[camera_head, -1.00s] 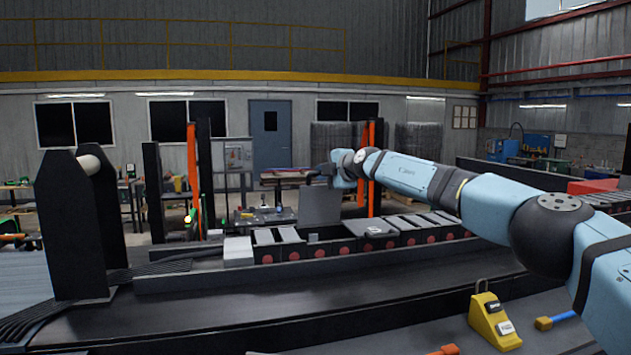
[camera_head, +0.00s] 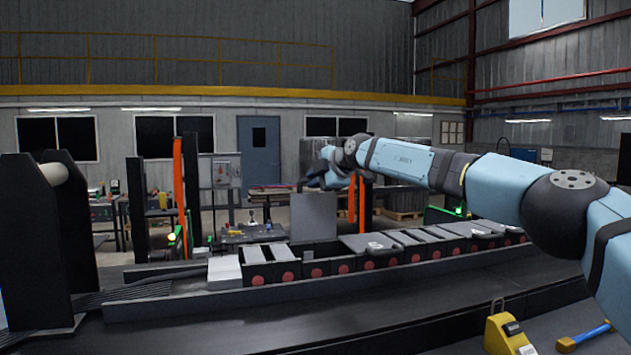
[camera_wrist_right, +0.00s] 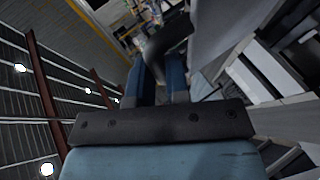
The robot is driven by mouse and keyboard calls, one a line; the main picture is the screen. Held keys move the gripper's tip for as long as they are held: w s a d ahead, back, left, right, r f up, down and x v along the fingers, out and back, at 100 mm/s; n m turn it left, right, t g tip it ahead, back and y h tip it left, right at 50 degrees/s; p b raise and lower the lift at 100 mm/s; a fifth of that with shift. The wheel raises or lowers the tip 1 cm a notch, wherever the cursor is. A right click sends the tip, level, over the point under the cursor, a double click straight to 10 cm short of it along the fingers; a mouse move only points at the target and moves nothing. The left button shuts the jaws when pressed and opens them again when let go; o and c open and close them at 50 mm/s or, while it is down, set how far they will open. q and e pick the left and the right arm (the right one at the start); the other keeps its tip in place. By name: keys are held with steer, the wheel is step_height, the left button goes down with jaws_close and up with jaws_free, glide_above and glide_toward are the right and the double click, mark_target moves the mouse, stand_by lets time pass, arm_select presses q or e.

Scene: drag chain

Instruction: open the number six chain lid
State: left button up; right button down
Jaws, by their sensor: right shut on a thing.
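A grey chain lid (camera_head: 313,218) stands upright, raised above the row of chain boxes in the head view. Its number cannot be read. My right gripper (camera_head: 312,183) is at the top edge of this lid and is shut on it. In the right wrist view, my two blue fingers (camera_wrist_right: 162,82) reach forward to a dark piece (camera_wrist_right: 167,40), with a grey panel (camera_wrist_right: 218,35) close on the right. To the right of the raised lid, a flat lid with a white mark (camera_head: 368,244) lies on its box. My left gripper is out of view.
The drag chain (camera_head: 340,265) runs along a dark bench, with red round marks on its front. More flat lids (camera_head: 425,237) lie to the right. A black stand with a roller (camera_head: 38,240) is at the left. A yellow tool block (camera_head: 507,335) and a blue-handled tool (camera_head: 580,337) lie in front.

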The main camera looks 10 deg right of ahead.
steer(key=c, duration=1.1)
jaws_free()
steer(key=shift+s+r, duration=0.1)
steer(key=shift+r, duration=0.1)
arm_select(q)
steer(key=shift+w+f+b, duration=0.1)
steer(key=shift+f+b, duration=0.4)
steer(key=shift+b, duration=0.05)
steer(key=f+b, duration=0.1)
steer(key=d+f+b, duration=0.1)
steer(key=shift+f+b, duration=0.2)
steer(key=shift+b, duration=0.2)
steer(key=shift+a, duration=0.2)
arm_select(e)
steer(key=v, duration=0.7)
steer(key=shift+s, duration=0.25)
steer(key=shift+r, duration=0.1)
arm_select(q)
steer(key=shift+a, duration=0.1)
arm_select(e)
steer(key=shift+d, duration=0.1)
